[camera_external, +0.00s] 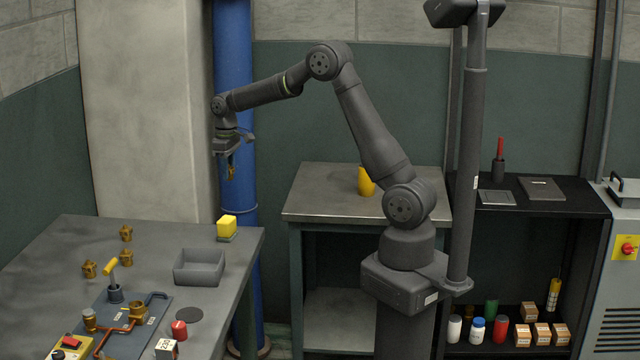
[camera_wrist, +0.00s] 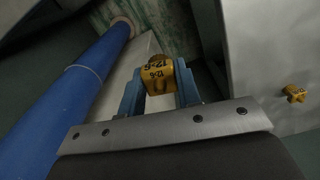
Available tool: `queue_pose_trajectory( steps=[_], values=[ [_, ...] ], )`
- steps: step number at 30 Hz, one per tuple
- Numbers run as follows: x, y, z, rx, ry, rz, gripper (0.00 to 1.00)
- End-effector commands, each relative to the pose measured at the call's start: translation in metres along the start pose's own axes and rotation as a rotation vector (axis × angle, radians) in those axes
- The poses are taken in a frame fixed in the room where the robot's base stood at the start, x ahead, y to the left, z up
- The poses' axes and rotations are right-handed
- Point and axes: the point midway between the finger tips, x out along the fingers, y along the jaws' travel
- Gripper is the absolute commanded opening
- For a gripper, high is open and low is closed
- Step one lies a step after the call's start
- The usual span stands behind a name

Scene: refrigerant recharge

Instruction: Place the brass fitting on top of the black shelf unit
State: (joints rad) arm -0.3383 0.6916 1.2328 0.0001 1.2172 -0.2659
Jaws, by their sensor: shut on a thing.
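My gripper (camera_external: 231,168) is shut on a brass fitting (camera_wrist: 158,76), which sits between the two blue fingers in the wrist view and carries dark lettering. In the external view the held brass fitting (camera_external: 231,174) hangs in the air in front of the blue column, above the far right corner of the left table. The black shelf unit (camera_external: 577,204) stands at the right, well away from my gripper. Its top holds a red-handled tool in a dark cup (camera_external: 498,165), a small grey plate (camera_external: 497,197) and a dark flat panel (camera_external: 541,188).
Several more brass fittings (camera_external: 126,258) stand on the left table (camera_external: 65,233), with a grey bin (camera_external: 199,267) and a yellow block (camera_external: 227,226). A yellow cup (camera_external: 366,181) stands on the middle table (camera_external: 314,196). A dark post (camera_external: 464,170) rises between my arm and the shelf unit.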

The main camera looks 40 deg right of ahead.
Motion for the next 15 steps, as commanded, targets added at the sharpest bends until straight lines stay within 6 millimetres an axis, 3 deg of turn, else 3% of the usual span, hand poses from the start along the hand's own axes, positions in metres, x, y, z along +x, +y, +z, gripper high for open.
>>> queue_pose_trajectory(
  steps=[1, 3, 8, 15],
  values=[
    [0.001, 0.028, 0.007, 0.041, 0.000, 0.000, 0.05],
    [0.002, 0.061, 0.016, 0.085, 0.000, 0.000, 0.05],
    [0.005, 0.133, 0.045, 0.188, 0.000, 0.000, 0.05],
    [0.009, 0.235, 0.105, 0.341, 0.000, 0.000, 0.05]
  ],
)
